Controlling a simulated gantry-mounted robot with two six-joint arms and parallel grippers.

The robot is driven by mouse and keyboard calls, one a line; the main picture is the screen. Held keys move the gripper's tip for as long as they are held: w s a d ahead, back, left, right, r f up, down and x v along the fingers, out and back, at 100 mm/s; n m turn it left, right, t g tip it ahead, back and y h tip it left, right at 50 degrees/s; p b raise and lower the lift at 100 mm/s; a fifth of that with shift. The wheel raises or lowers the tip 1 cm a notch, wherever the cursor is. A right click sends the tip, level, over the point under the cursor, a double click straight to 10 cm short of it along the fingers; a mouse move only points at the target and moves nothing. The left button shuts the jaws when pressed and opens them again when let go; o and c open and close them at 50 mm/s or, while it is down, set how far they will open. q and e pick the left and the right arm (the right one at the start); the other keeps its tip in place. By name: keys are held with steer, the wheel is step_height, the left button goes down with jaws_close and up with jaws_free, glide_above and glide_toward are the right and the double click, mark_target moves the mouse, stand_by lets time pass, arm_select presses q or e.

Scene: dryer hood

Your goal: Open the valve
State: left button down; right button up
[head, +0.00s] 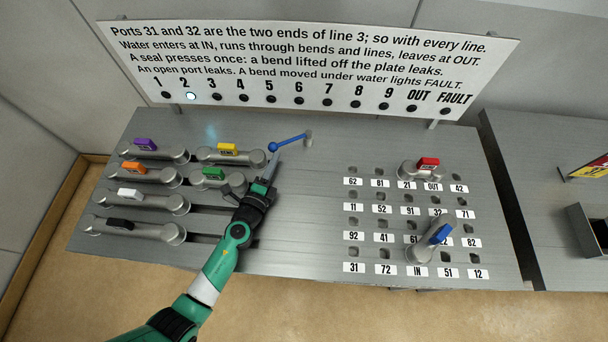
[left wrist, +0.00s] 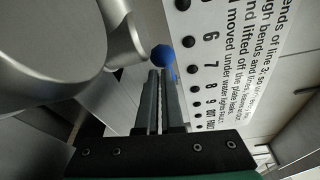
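The valve has a blue lever (head: 288,142) that runs from a grey pivot (head: 308,137) on the right to a round blue knob at its left end. It sits on the grey plate below the sign. My left gripper (head: 272,165) is just below the knob end, with its fingers pointing up toward it. In the left wrist view the two fingers (left wrist: 160,100) lie close together with nothing visible between them. The blue knob (left wrist: 163,56) shows just beyond the fingertips; I cannot tell whether they touch it. My right gripper is not in view.
Bends with purple (head: 145,144), yellow (head: 228,148), green (head: 213,173) and other tags lie left of my arm. A red-tagged bend (head: 427,164) and a blue-tagged bend (head: 439,234) sit among the ports. Lamp 2 (head: 191,96) is lit on the sign (head: 300,60).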

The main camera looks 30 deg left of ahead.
arm_select(q)
steer(key=shift+a, duration=0.15)
steer(key=shift+s+r, duration=0.1)
steer(key=shift+s, duration=0.2)
steer(key=v, duration=1.1)
steer(key=shift+d, duration=0.25)
